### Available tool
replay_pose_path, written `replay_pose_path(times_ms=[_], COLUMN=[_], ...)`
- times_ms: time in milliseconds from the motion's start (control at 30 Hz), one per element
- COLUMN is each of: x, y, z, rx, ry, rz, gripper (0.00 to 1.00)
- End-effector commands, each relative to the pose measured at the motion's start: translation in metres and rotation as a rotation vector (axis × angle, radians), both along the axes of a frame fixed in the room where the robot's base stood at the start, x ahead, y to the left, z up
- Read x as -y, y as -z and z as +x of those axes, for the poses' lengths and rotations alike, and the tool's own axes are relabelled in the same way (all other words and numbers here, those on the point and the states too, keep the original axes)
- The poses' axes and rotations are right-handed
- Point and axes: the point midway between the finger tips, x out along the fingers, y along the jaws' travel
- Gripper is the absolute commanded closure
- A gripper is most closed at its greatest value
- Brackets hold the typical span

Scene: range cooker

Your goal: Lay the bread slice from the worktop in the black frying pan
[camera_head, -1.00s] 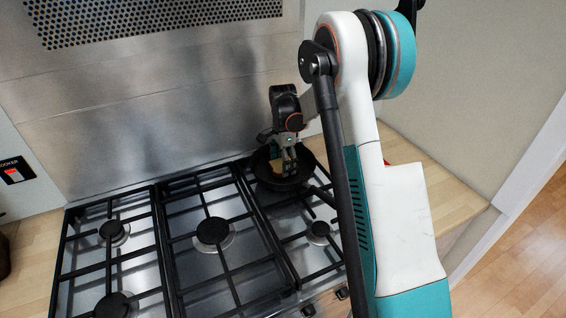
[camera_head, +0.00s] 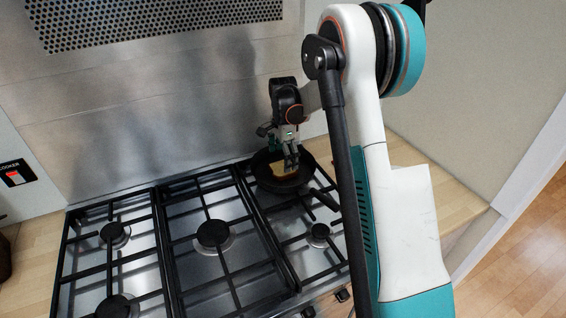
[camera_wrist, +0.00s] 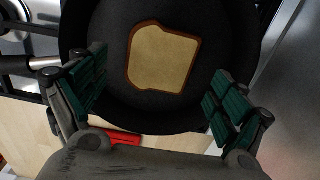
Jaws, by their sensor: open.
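The bread slice (camera_wrist: 163,58) lies flat in the black frying pan (camera_wrist: 110,98) in the wrist view, pale with a brown crust. My gripper (camera_wrist: 158,98) is open, with its green-padded fingers apart on either side of the view and nothing between them touching the bread. In the head view the pan (camera_head: 268,182) rests on the back right of the hob. The bread (camera_head: 281,170) shows there partly behind my gripper (camera_head: 290,168), which is above the pan.
The black pan supports (camera_head: 232,247) of the gas hob spread to the left and front. The steel splashback (camera_head: 150,120) rises behind the pan. A wooden worktop (camera_head: 452,196) lies to the right. A red item (camera_wrist: 124,138) shows below the pan in the wrist view.

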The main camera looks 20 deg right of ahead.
Motion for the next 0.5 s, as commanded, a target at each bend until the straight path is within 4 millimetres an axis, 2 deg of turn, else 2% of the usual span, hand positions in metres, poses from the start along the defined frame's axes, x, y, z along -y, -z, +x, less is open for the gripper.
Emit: replay_pose_path(times_ms=[33, 200, 333, 500], x=[0.000, 0.000, 0.000, 0.000], y=[-0.014, -0.049, -0.070, -0.085], z=[0.000, 0.000, 0.000, 0.000], rx=[0.000, 0.000, 0.000, 0.000], ry=[0.000, 0.000, 0.000, 0.000], rz=[0.000, 0.000, 0.000, 0.000], gripper=[0.09, 0.09, 0.09, 0.09])
